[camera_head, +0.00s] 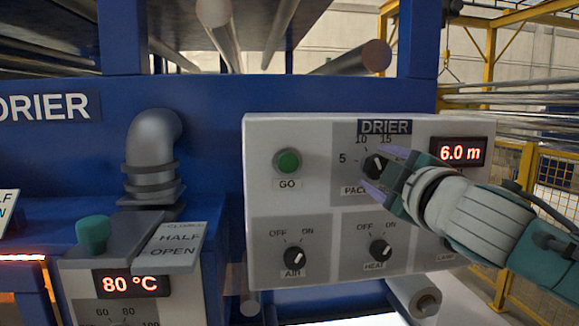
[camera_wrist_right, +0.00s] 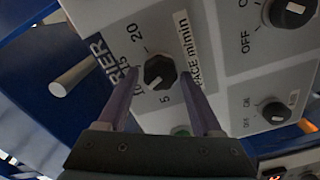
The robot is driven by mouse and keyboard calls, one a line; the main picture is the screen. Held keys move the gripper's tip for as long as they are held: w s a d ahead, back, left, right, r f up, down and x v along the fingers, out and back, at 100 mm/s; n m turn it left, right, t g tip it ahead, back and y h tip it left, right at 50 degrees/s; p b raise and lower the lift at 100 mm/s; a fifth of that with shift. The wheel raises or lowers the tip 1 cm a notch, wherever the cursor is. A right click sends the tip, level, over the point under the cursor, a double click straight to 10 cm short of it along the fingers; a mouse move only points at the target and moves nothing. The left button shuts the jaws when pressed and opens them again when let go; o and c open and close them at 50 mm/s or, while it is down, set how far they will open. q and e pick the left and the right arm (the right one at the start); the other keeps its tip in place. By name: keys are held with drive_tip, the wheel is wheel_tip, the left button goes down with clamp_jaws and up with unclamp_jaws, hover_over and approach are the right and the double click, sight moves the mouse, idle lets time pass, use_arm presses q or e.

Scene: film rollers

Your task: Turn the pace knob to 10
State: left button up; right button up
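The pace knob (camera_head: 374,164) is a black round knob with a light pointer mark on the drier's white control panel (camera_head: 262,200). Numbers 5, 10 and 15 show around it in the head view. The display (camera_head: 458,151) above right reads 6.0 m. My right gripper (camera_head: 380,171) reaches in from the right, with its purple fingers on either side of the knob. In the right wrist view, the knob (camera_wrist_right: 158,70) lies between the open fingertips, with visible gaps at both sides; the mark is on the side towards 5 and 10. My left gripper is not in view.
The green GO button (camera_head: 288,162) is left of the knob. The AIR knob (camera_head: 294,258) and HEAT knob (camera_head: 380,250) sit below. A lower panel with an 80 °C display (camera_head: 131,283) and a green handle (camera_head: 94,233) stands at the left, beside a grey pipe (camera_head: 153,150).

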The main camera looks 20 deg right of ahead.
drive_tip(key=shift+o, duration=0.9)
drive_tip(key=shift+s, duration=0.1)
drive_tip(key=shift+s+a, duration=0.1)
drive_tip(key=shift+s, duration=0.25)
drive_tip(key=b+v, duration=0.1)
drive_tip(key=v, duration=0.8)
drive_tip(key=shift+b, duration=0.4)
